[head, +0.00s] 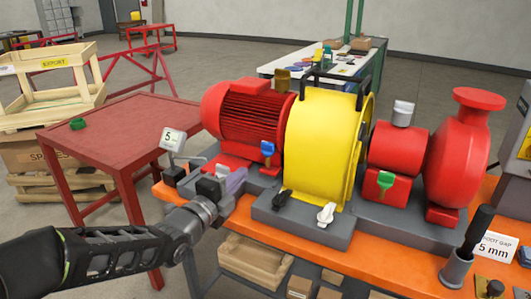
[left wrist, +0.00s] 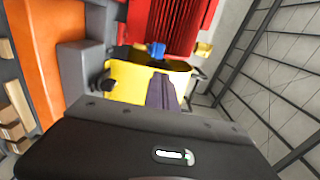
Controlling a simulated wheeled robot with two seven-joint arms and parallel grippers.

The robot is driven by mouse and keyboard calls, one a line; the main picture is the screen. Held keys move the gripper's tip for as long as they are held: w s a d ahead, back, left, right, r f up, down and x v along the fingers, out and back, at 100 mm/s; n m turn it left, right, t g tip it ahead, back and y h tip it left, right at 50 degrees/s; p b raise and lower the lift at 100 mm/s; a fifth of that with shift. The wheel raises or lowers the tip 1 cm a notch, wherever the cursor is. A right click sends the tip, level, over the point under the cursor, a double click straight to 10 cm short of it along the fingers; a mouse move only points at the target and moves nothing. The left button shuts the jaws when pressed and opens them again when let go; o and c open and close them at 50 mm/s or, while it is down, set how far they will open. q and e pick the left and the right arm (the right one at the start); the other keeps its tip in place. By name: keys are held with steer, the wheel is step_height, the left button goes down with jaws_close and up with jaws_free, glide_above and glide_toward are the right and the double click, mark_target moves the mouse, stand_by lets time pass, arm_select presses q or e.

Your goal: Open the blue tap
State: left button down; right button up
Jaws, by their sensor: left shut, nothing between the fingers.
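The blue tap (head: 267,149) is on the front of the red motor (head: 245,112), just left of the yellow guard (head: 318,130). Its wide blue part is on top and a narrow part points down. In the left wrist view the blue tap (left wrist: 156,50) shows small beyond the fingers, against the red motor (left wrist: 168,22). My left gripper (head: 238,178) is shut and empty, below and left of the blue tap and apart from it. Its fingers show purple-grey in the left wrist view (left wrist: 162,92). My right gripper is not in view.
Black (head: 282,198), white (head: 325,213) and green (head: 386,182) taps sit to the right, and a yellow one (head: 282,80) is above. A red table (head: 120,128) is at the left.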

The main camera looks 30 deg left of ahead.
mark_target(271, 147)
arm_select(q)
steer(key=w+p, duration=0.1)
steer(key=w, duration=1.2)
steer(key=shift+w, duration=0.25)
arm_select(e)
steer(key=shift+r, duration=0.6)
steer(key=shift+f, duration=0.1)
